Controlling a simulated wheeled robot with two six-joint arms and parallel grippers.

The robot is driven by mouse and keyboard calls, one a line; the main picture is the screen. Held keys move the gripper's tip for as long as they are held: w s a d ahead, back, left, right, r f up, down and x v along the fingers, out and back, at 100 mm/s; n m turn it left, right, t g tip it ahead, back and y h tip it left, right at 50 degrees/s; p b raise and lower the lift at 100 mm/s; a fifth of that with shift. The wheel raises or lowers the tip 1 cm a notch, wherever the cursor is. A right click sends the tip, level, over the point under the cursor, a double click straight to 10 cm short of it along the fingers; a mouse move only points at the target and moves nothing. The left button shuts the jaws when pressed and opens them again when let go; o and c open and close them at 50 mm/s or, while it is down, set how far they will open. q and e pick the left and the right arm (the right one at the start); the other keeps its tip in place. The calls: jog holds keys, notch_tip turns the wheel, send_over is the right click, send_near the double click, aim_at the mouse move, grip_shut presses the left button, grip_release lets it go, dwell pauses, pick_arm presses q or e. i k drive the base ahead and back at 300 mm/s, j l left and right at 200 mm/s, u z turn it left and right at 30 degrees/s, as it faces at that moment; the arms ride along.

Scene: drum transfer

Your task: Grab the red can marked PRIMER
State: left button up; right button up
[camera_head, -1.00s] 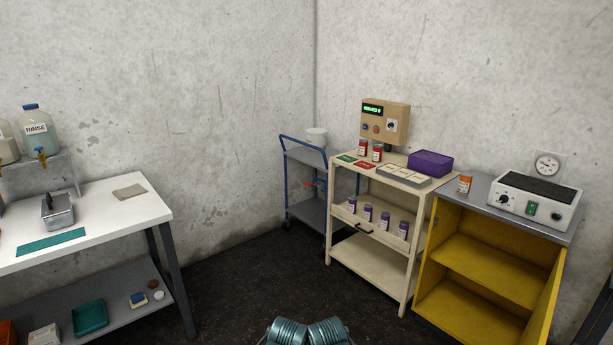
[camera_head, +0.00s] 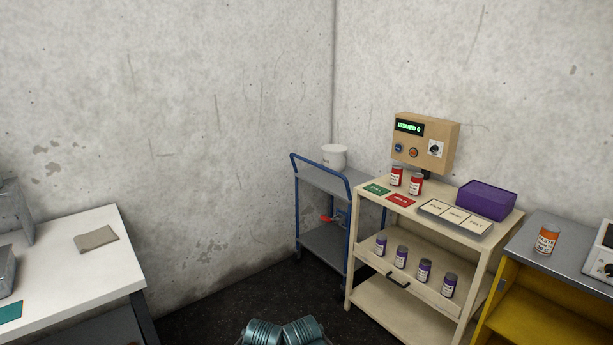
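Two red cans stand side by side near the back left of the cream cart's top: the left red can (camera_head: 396,176) and the right red can (camera_head: 416,185). Both are upright with dark lids and pale labels. The label print is too small to read, so I cannot tell which one is marked PRIMER. The cans stand behind a green card (camera_head: 376,190) and a red card (camera_head: 400,200).
A blue trolley (camera_head: 297,215) stands left; a yellow cabinet with an orange can (camera_head: 547,239) stands right. Dark floor lies between the cart and the white table (camera_head: 75,275).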

aim_at(397, 170)
jog(key=i+j+z, duration=0.1)
jog(key=i+z, duration=0.3)
jog(key=i+j+z, duration=0.45)
jog(key=i, duration=0.15)
jog(key=i+j+z, duration=0.4)
jog(key=i+l, duration=0.05)
